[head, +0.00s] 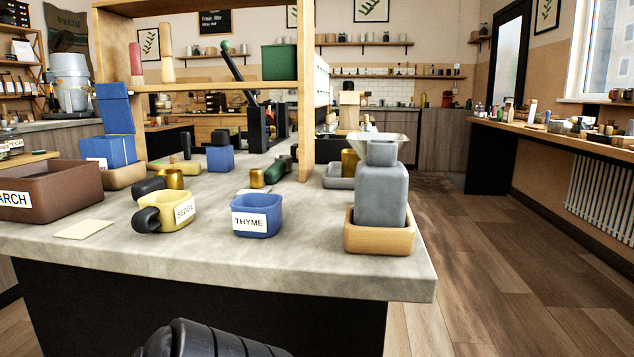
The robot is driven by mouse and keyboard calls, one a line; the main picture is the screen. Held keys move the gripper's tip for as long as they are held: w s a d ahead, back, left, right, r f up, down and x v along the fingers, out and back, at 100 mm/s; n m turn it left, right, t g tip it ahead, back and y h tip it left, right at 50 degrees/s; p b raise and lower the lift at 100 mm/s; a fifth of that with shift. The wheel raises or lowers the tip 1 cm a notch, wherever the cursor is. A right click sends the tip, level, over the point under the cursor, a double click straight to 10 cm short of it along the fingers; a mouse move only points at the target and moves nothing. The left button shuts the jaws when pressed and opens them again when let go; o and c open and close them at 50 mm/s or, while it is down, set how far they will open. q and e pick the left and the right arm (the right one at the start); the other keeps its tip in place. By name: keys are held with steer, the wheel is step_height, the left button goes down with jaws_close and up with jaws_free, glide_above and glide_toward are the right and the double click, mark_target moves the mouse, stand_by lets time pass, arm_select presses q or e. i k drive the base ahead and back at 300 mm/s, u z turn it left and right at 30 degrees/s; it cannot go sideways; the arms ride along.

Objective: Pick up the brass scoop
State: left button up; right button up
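Several brass-coloured pieces stand on the grey counter (330,275). A brass piece with a dark rounded handle (174,178) lies behind the yellow bin, handle to the left. Another brass piece (257,178) lies behind the blue THYME bin, with a dark green piece beside it on the right. A third, upright brass piece (349,163) is partly hidden by the grey container. I cannot tell for certain which is the brass scoop. Neither of my grippers shows in the head view. A black ribbed part, which looks like mine, shows at the bottom edge.
The yellow bin (171,213) and blue THYME bin (257,222) stand near the front. A grey container (381,198) sits in a wooden tray (379,241) at the right corner. A brown crate (58,192) is at left. A wooden shelf (215,87) rises behind.

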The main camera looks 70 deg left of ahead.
mark_target(168, 178)
steer(key=z, duration=0.35)
steer(key=k, duration=1.65)
steer(key=u, duration=1.15)
